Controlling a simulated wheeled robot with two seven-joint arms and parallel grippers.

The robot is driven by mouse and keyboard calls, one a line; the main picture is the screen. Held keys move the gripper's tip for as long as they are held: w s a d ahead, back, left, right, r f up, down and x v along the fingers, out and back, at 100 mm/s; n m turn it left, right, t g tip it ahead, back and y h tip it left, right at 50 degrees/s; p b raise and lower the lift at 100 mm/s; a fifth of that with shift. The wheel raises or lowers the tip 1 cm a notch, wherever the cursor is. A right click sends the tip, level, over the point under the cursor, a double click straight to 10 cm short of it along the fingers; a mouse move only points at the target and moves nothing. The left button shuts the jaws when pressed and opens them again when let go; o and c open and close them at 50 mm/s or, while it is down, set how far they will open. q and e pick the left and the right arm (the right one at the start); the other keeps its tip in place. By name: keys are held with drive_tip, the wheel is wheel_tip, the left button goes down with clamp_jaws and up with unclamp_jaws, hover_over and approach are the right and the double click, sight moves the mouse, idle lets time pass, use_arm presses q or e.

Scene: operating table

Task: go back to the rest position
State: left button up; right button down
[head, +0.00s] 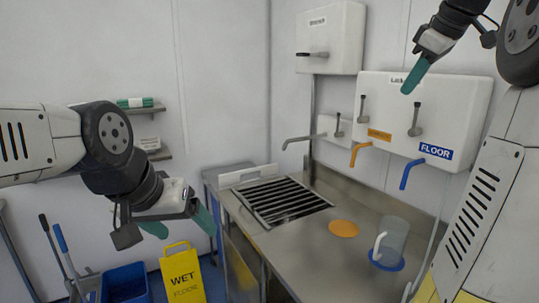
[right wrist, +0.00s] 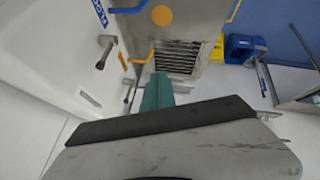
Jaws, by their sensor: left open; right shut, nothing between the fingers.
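My left gripper (head: 180,223) hangs at the lower left of the head view, with its two teal fingers spread apart and nothing between them. It is left of the steel counter, in front of the wall and above the yellow sign. My right gripper (head: 414,77) is high at the upper right, in front of the wall dispensers, with its teal fingers together and pointing down to the left. In the right wrist view its teal fingers (right wrist: 156,93) show together and empty.
The steel counter (head: 300,250) bears a black grate (head: 262,203), an orange disc (head: 343,228) and a clear jug (head: 396,236) on a blue disc (head: 400,267). Dispensers (head: 465,100) with taps hang behind. A yellow wet-floor sign (head: 182,275) and blue bucket (head: 126,283) stand lower left.

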drive_tip(key=s+a+f+m, duration=0.3)
drive_tip(key=s+a+f, duration=0.6)
drive_tip(key=f, duration=0.3)
drive_tip(key=s+a+f+m, duration=0.4)
drive_tip(key=s+a+f, duration=0.4)
drive_tip(key=a+f, duration=0.3)
drive_tip(key=shift+s+a+f+m+y, duration=0.2)
drive_tip(key=shift+s+f+m+y, duration=0.15)
drive_tip(key=shift+f, duration=0.5)
